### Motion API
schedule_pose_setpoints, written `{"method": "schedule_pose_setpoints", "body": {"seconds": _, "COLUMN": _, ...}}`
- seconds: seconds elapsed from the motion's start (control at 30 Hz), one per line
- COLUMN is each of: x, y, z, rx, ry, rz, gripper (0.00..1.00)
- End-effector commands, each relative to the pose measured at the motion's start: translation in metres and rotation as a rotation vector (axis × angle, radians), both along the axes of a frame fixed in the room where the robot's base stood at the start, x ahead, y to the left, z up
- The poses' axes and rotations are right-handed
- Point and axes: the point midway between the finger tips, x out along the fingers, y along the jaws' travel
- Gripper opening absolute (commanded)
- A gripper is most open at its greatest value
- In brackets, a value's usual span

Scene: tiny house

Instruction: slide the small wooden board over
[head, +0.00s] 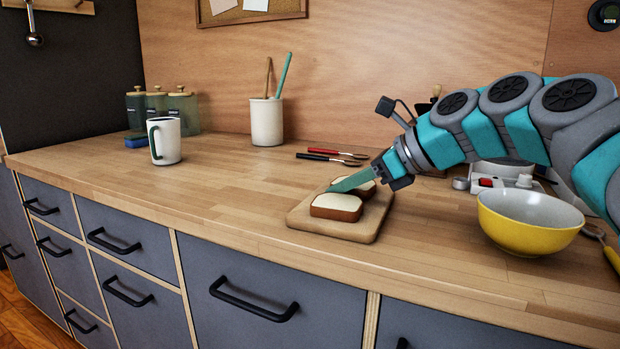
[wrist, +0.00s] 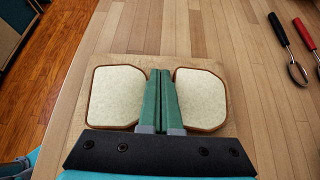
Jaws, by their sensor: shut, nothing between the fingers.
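The small wooden board (head: 376,222) lies flat on the counter near its front edge, and it also shows in the wrist view (wrist: 140,62). Two bread slices lie on it: a near one (head: 336,206), on the left in the wrist view (wrist: 114,96), and a far one (head: 368,189), on the right in the wrist view (wrist: 203,98). My gripper (head: 334,187) is shut and empty, its green fingers together (wrist: 160,74) over the gap between the slices. I cannot tell whether the fingertips touch the board. My gripper hides part of the far slice and the board's back.
A yellow bowl (head: 528,236) stands right of the board. Red and black-handled utensils (head: 330,157) lie behind it. A white mug (head: 165,142) and a utensil crock (head: 266,122) stand further left and back. The counter left of the board (head: 220,190) is clear.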

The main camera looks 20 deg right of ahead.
Motion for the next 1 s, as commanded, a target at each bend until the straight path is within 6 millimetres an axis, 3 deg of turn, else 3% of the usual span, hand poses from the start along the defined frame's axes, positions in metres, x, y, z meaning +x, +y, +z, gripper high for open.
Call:
{"method": "schedule_pose_setpoints", "body": {"seconds": 0.03, "x": -0.012, "y": -0.009, "z": -0.009, "rx": -0.011, "ry": 0.016, "rz": -0.003, "gripper": 0.00}}
{"method": "schedule_pose_setpoints", "body": {"seconds": 0.2, "x": -0.041, "y": -0.033, "z": -0.008, "rx": -0.011, "ry": 0.019, "rz": -0.002, "gripper": 0.00}}
{"method": "schedule_pose_setpoints", "body": {"seconds": 0.4, "x": -0.062, "y": -0.055, "z": -0.009, "rx": -0.010, "ry": 0.017, "rz": -0.001, "gripper": 0.00}}
{"method": "schedule_pose_setpoints", "body": {"seconds": 0.83, "x": -0.066, "y": -0.058, "z": -0.010, "rx": -0.011, "ry": 0.018, "rz": 0.003, "gripper": 0.00}}
{"method": "schedule_pose_setpoints", "body": {"seconds": 1.0, "x": -0.066, "y": -0.058, "z": 0.002, "rx": -0.011, "ry": 0.017, "rz": 0.001, "gripper": 0.00}}
